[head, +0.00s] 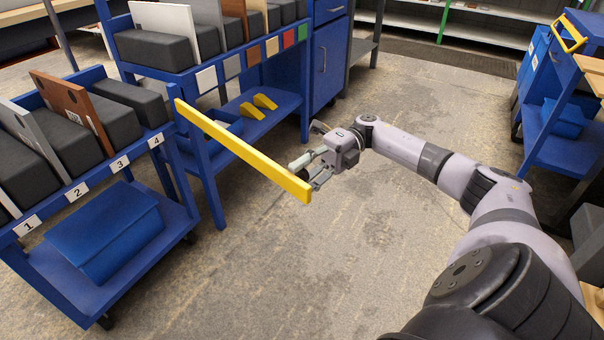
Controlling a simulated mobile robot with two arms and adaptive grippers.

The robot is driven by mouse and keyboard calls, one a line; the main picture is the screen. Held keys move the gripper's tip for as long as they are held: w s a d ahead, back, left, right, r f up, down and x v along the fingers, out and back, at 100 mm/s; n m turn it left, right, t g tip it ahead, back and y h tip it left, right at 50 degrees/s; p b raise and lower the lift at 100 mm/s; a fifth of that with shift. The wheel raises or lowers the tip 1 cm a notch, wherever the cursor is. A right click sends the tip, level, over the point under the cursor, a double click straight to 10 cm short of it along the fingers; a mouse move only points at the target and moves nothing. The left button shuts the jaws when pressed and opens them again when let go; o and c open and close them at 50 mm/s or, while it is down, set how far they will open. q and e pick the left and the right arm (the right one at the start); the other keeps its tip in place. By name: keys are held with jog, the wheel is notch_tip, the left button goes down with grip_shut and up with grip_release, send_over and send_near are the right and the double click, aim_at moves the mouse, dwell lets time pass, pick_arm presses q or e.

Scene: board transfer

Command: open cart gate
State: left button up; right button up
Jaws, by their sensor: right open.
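The cart gate is a long yellow bar (240,148). Its far end meets the blue cart's (140,158) right corner post, and its free end points toward me and to the right. The bar stands out from the cart over open floor, not across the numbered slots. My right gripper (308,172) is open beside the bar, just behind its free end. The bar partly hides the fingertips, so I cannot tell whether they touch it. My left gripper is not in view.
The cart holds boards between dark blocks, including a brown board (72,108), and a blue box (105,230) on its lower shelf. A blue rack (215,72) with coloured labels stands behind. Another blue cart (562,125) stands at right. The middle floor is clear.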

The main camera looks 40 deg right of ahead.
dwell(0.3)
jog(key=shift+w+d, duration=0.2)
jog(key=shift+d, duration=3.55)
